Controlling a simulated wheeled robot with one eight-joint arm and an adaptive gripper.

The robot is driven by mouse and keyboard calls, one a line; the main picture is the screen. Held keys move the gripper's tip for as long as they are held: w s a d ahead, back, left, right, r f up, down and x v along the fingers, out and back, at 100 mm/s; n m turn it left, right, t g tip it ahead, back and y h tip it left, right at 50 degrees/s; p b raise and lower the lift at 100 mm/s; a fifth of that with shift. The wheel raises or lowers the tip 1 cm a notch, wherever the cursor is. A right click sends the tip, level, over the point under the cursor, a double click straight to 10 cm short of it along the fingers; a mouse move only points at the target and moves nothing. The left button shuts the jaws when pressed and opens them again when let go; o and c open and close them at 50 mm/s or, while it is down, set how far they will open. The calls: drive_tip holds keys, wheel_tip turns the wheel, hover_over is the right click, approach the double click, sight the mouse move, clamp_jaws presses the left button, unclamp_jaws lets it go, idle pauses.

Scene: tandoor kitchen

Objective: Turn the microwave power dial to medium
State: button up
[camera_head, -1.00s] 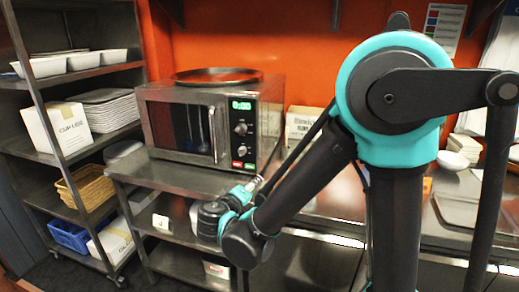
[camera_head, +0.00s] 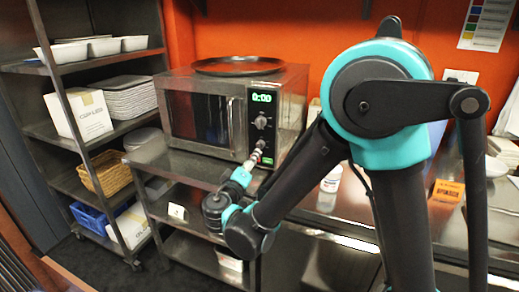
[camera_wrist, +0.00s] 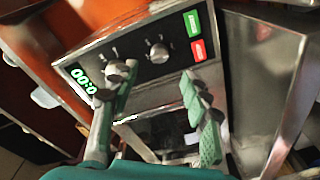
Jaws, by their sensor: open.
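The microwave (camera_head: 215,105) stands on a steel shelf unit, its door shut and its green display reading 0:00. In the head view the upper dial (camera_head: 261,122) shows; my gripper (camera_head: 260,152) covers the lower one. In the wrist view the panel is turned, with the upper dial (camera_wrist: 117,72) beside the display and the lower dial (camera_wrist: 158,53) towards the buttons. My gripper (camera_wrist: 157,82) is open and empty, facing the panel. Its left fingertip overlaps the edge of the upper dial, and the lower dial lies ahead between the fingers. I cannot tell contact, dial labels or pointer settings.
A green button (camera_wrist: 193,23) and a red button (camera_wrist: 199,50) sit beyond the lower dial. A dark round pan (camera_head: 238,66) rests on the microwave. A rack with white containers (camera_head: 100,46) stands left. A bottle (camera_head: 331,180) stands on the counter at right.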

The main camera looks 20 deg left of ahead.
sight(259, 147)
drive_tip(key=w, duration=0.9)
drive_tip(key=shift+w, duration=0.1)
clamp_jaws()
drive_tip(key=shift+n, duration=0.3)
drive_tip(key=n, duration=0.5)
drive_tip(key=shift+r+g, duration=0.15)
drive_tip(key=shift+g, duration=0.15)
drive_tip(key=n+h, duration=0.1)
drive_tip(key=n, duration=0.4)
drive_tip(key=shift+a+r+n, duration=0.1)
drive_tip(key=shift+a+n, duration=0.05)
drive_tip(key=shift+n, duration=0.15)
